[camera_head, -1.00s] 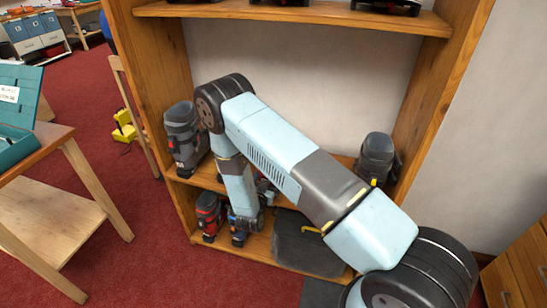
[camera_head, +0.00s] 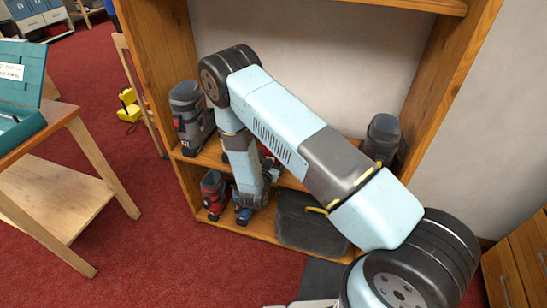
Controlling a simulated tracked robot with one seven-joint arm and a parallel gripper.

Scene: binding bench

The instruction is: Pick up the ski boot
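Several ski boots stand in a wooden shelf unit. A grey boot (camera_head: 190,112) stands at the left of the middle shelf and a dark grey boot (camera_head: 382,137) at its right. On the bottom shelf are a red and black boot (camera_head: 213,188) and a blue boot (camera_head: 242,212), the blue one partly behind my arm. The frames do not show which boot is meant. My arm reaches across the shelf front, its wrist low before the blue boot. My gripper's fingers are hidden, and a small red patch behind the arm is too covered to identify.
A dark grey bag or bin (camera_head: 308,222) lies on the bottom shelf (camera_head: 262,236), right of my wrist. A wooden table (camera_head: 60,190) with a teal case (camera_head: 20,125) stands at left. A wooden cabinet (camera_head: 520,265) is at lower right. Red carpet lies open between table and shelf.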

